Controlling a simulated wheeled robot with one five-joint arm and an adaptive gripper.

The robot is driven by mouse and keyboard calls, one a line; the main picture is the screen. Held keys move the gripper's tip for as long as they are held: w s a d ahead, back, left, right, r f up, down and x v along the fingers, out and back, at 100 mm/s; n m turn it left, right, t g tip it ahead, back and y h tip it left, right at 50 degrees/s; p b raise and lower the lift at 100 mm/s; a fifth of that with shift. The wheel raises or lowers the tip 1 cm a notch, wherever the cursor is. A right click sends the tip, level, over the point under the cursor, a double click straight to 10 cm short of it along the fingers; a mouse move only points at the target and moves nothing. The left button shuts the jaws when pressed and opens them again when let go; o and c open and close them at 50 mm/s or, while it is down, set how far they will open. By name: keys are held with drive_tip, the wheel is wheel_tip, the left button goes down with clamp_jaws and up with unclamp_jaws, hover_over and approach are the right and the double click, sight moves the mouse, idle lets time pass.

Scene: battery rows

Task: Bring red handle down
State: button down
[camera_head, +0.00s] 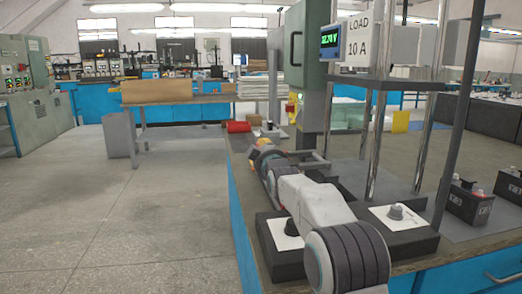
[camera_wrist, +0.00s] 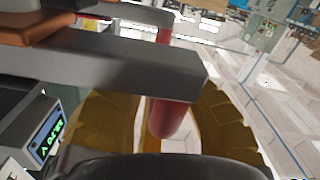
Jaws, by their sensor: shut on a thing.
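The red handle (camera_wrist: 172,118) is a red cylinder in the middle of the wrist view. My gripper (camera_wrist: 168,125) has its yellowish fingers on either side of it and is shut on it. A thick grey bar (camera_wrist: 120,70) crosses in front of the handle and hides part of it. In the head view my gripper (camera_head: 262,150) is at the far end of my arm, above the bench. The handle cannot be clearly made out there.
A load stand with a voltage display (camera_head: 331,39) and metal posts rises at right. Black blocks with knobs (camera_head: 290,229) and a battery (camera_head: 466,203) sit on the bench (camera_head: 425,250). The floor at left is clear.

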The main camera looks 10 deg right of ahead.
drive_tip(key=shift+f, duration=0.3)
drive_tip(key=c, duration=1.2)
unclamp_jaws()
drive_tip(key=s, duration=1.2)
drive_tip(key=shift+r, duration=0.2)
drive_tip(key=shift+d, duration=0.1)
